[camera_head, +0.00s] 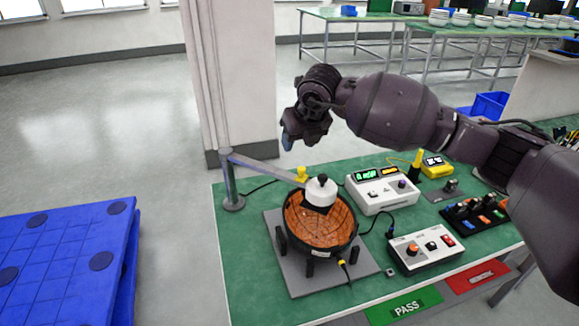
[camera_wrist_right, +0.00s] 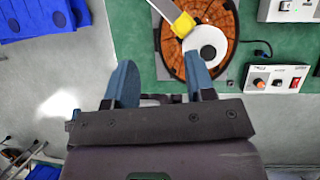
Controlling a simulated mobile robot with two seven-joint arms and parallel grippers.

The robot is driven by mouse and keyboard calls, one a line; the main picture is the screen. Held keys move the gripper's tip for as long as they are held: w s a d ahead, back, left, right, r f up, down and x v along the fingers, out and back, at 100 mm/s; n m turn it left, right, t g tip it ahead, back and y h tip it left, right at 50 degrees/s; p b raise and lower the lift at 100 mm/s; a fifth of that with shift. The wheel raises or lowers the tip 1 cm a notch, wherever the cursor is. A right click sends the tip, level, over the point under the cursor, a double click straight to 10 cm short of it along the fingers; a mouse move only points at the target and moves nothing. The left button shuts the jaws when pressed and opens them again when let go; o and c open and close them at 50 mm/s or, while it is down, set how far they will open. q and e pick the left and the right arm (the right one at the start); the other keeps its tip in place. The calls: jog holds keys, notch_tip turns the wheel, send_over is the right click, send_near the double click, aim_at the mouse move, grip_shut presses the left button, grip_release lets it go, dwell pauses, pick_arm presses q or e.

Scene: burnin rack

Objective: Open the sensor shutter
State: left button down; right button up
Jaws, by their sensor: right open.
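A white cylindrical sensor head (camera_head: 320,191) with a black knob sits over a round orange-brown disc (camera_head: 325,228) in a black ring. A grey arm (camera_head: 263,169) from a post reaches to it, with a yellow piece (camera_head: 301,174) near its end. I cannot tell which part is the shutter or how it is set. In the right wrist view the white head (camera_wrist_right: 206,45) and yellow piece (camera_wrist_right: 183,25) lie beyond the fingertips. My right gripper (camera_head: 296,142) is open and empty, above and behind the sensor, its blue fingers (camera_wrist_right: 160,72) apart. My left gripper is not in view.
A white meter box (camera_head: 382,191) and a control box (camera_head: 426,251) with knobs stand right of the disc on the green table (camera_head: 245,270). A pillar (camera_head: 235,80) rises behind the table. A blue pallet (camera_head: 60,250) lies at the left.

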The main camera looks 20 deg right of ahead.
aim_at(302, 168)
jog(key=shift+m+h, duration=0.6)
jog(key=shift+m, duration=0.1)
jog(key=x, duration=0.3)
jog(key=d+p+x, duration=0.1)
jog(key=x, duration=0.3)
jog(key=s+d+x, duration=0.1)
jog(key=x, duration=0.3)
jog(key=shift+d+f, duration=0.1)
jog(key=shift+f, duration=0.15)
grip_shut()
